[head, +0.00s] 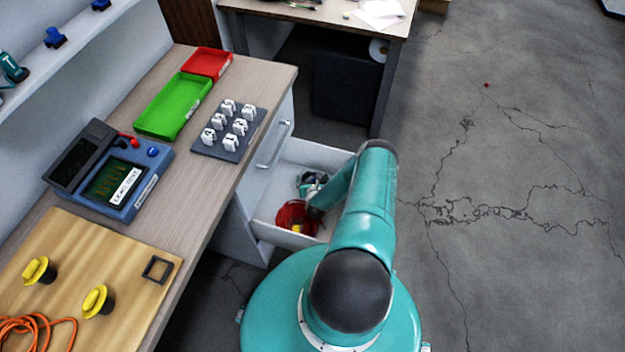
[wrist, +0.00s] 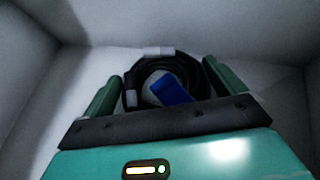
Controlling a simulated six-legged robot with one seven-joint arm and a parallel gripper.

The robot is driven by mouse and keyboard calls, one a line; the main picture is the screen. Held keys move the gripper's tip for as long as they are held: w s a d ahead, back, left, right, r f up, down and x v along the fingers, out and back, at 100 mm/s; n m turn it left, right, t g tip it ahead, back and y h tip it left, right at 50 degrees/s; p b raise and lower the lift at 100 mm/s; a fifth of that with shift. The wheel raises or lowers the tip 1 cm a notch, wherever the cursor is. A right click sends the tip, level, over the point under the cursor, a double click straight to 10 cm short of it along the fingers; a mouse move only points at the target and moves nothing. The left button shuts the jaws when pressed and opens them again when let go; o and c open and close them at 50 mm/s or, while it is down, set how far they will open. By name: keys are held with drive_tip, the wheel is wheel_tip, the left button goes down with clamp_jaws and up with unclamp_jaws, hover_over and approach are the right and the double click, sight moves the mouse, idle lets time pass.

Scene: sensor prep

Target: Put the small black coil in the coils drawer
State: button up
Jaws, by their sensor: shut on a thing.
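The small black coil (wrist: 133,80), with pale connector ends, is between the two fingers of my gripper (wrist: 163,78) in the wrist view. The fingers are shut on it. A blue piece (wrist: 175,89) shows inside its ring. White walls surround the gripper in that view. In the head view, my gripper (head: 312,183) is in the open white drawer (head: 325,154) under the workbench. My arm hides part of the drawer, and the black coil is hard to make out there. I cannot tell whether the coil touches the drawer floor.
A red coil with a yellow piece (head: 297,218) lies at the drawer's near end. The workbench (head: 205,190) above carries green (head: 173,105) and red (head: 207,62) trays, a grey block with white pieces (head: 229,133) and a blue device (head: 110,170).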

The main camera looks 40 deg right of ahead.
drive_tip(key=o, duration=0.7)
drive_tip(key=shift+f, duration=0.15)
drive_tip(key=shift+r, duration=0.2)
drive_tip(key=v, duration=0.7)
drive_tip(key=shift+s+a+r, duration=0.1)
drive_tip(key=shift+a, duration=0.1)
